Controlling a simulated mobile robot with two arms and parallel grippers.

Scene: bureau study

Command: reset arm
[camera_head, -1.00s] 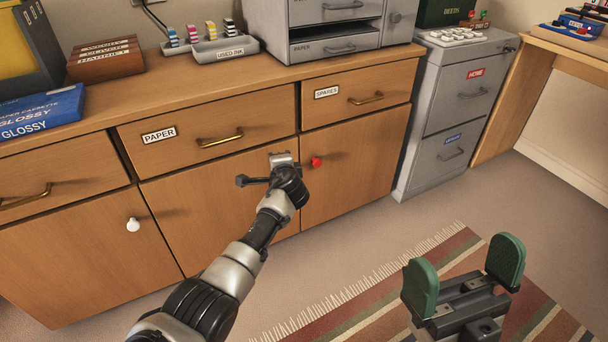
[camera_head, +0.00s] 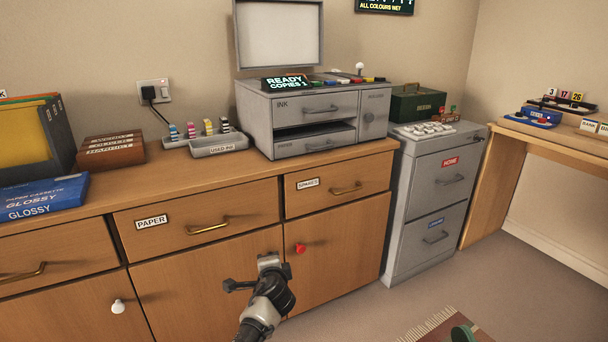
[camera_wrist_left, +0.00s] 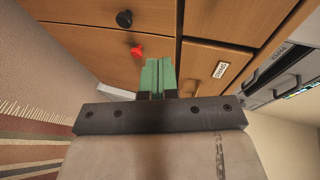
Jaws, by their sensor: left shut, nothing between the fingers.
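My left gripper (camera_head: 268,264) is in front of the wooden cabinet's lower doors in the head view, left of the red knob (camera_head: 300,248). In the left wrist view its green fingers (camera_wrist_left: 158,76) are pressed together with nothing between them. They point toward the cabinet front, just right of the red knob (camera_wrist_left: 137,51); whether they touch the wood cannot be told. Of my right gripper, only the top of one green finger (camera_head: 462,333) shows at the bottom edge of the head view; the other finger is out of frame.
The wooden cabinet (camera_head: 200,295) has closed drawers and doors. A grey copier (camera_head: 260,125) and used-ink tray (camera_head: 220,145) stand on top. A grey filing cabinet (camera_head: 402,215) stands to the right, beside a wooden desk (camera_head: 490,190). Carpet before them is open, with a striped rug (camera_head: 440,328).

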